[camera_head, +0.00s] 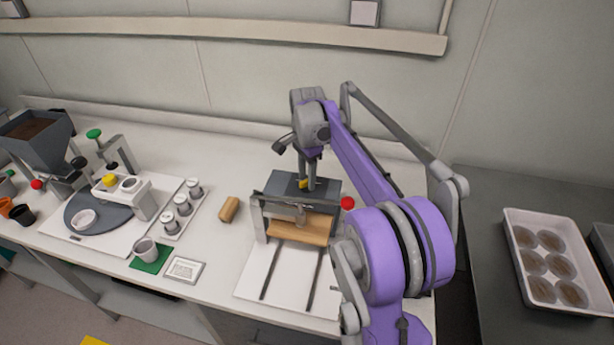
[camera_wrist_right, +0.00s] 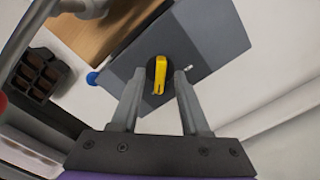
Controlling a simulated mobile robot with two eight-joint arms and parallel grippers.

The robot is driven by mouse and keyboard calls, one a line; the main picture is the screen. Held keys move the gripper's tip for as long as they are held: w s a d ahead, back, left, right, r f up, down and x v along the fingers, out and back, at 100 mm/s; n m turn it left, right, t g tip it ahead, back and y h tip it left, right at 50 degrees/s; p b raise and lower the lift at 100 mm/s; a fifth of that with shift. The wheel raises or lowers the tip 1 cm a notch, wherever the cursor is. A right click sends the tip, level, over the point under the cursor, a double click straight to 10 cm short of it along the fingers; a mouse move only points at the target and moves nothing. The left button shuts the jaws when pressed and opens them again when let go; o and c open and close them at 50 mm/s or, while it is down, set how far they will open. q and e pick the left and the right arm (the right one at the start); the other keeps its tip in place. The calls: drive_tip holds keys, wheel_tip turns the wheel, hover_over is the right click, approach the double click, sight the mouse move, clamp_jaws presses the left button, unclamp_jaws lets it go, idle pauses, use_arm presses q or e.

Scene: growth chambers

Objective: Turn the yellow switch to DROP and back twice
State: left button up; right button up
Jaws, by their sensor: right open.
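The yellow switch (camera_wrist_right: 159,75) is a small lever on a dark round base, set on a grey box (camera_wrist_right: 200,40). In the right wrist view it lies between and just beyond the fingertips of my right gripper (camera_wrist_right: 160,82), which is open and holds nothing. In the head view a bit of the yellow switch (camera_head: 303,184) shows beside the fingers of my right gripper (camera_head: 308,186), above the grey box. I cannot read a DROP mark in either view. My left gripper is not in view.
A wooden board (camera_head: 297,230) sits in front of the grey box, above a white base plate. A red knob (camera_head: 348,203) is at its right. A wooden block (camera_head: 229,209) and several small cups stand left. A white tray (camera_head: 545,290) is far right.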

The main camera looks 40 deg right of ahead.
clamp_jaws()
idle(0.5)
drive_tip(key=n, duration=0.4)
drive_tip(key=shift+n, duration=0.4)
drive_tip(key=n, duration=0.4)
drive_tip(key=shift+n, duration=0.3)
drive_tip(key=n, duration=0.4)
drive_tip(key=shift+n, duration=2.2)
